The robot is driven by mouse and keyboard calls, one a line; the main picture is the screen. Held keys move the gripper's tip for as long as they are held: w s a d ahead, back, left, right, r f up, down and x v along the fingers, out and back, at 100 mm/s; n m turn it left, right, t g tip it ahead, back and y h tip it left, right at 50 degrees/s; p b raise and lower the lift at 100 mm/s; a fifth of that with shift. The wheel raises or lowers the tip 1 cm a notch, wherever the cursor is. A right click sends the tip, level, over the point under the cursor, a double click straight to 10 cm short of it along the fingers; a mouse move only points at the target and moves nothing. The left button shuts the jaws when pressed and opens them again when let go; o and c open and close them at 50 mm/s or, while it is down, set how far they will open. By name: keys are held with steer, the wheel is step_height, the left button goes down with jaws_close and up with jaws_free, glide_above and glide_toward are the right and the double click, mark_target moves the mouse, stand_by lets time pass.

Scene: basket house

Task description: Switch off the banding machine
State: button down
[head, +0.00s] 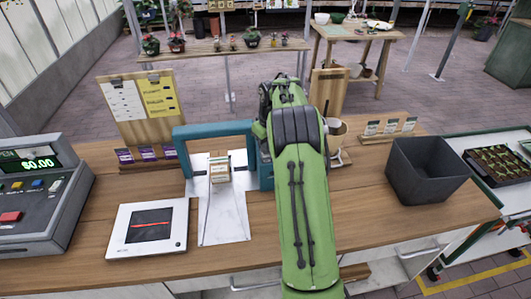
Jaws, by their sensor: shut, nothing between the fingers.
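The banding machine (212,131) stands on the wooden counter, left of the middle in the head view. It is a teal arch over a pale metal plate (224,222). A small pale bundle (219,174) sits under the arch. My green arm reaches up through the middle of the view, right beside the machine's right post. The arm covers part of the machine's right side. My gripper is hidden behind the arm links. I cannot make out a power switch or whether the machine is on.
A white device with a dark screen (150,226) lies left of the plate, and a cash register (38,198) stands at far left. A dark grey bin (427,170) stands at the right. A notice board (141,102) rises behind the machine. Bare counter (365,211) lies right of my arm.

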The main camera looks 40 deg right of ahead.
steer(key=shift+f+b, duration=0.3)
steer(key=shift+f, duration=0.15)
step_height(320, 180, up, 7)
steer(key=p, duration=0.6)
steer(key=shift+p, duration=0.35)
